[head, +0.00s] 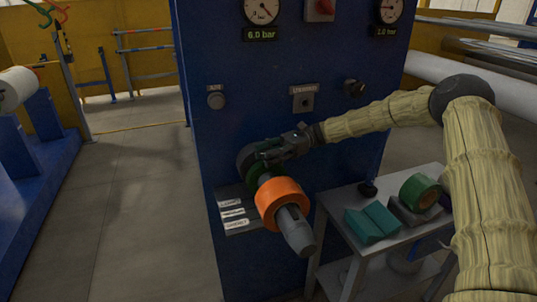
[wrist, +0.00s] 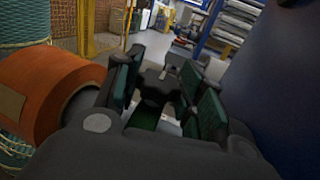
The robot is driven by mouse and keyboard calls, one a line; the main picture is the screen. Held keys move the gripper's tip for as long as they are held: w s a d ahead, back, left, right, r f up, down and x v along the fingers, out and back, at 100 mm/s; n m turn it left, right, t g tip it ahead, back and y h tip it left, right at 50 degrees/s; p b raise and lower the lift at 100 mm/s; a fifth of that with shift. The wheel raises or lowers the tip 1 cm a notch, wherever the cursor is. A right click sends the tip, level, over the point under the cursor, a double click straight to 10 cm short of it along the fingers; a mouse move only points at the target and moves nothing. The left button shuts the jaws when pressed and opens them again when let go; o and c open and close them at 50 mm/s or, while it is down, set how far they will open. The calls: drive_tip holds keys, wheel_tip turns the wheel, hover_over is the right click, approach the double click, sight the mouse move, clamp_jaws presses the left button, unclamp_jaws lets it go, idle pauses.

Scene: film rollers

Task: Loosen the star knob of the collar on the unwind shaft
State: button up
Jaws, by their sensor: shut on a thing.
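The unwind shaft (head: 297,234) sticks out from the blue machine panel, its grey end toward me. An orange roll (head: 281,203) sits around it, and it also shows at the left of the wrist view (wrist: 45,88). Behind the roll, close to the panel, is the collar (head: 246,158), partly hidden by my gripper. My gripper (head: 268,155) reaches in from the right at the collar. In the wrist view the dark star knob (wrist: 155,86) sits between my two green-padded fingers (wrist: 160,90), which are shut on it. The knob's contact faces are partly hidden.
A grey side table (head: 345,207) stands at the right with a teal block (head: 371,222) and a green roll (head: 420,191). Gauges (head: 262,10) and a selector (head: 303,98) are on the panel above. The floor at the left is clear.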

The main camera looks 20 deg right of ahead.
drive_tip(key=o, duration=1)
drive_tip(key=shift+o, duration=0.2)
drive_tip(key=shift+r, duration=0.15)
wheel_tip(320, 180, up, 10)
drive_tip(key=shift+f, duration=0.1)
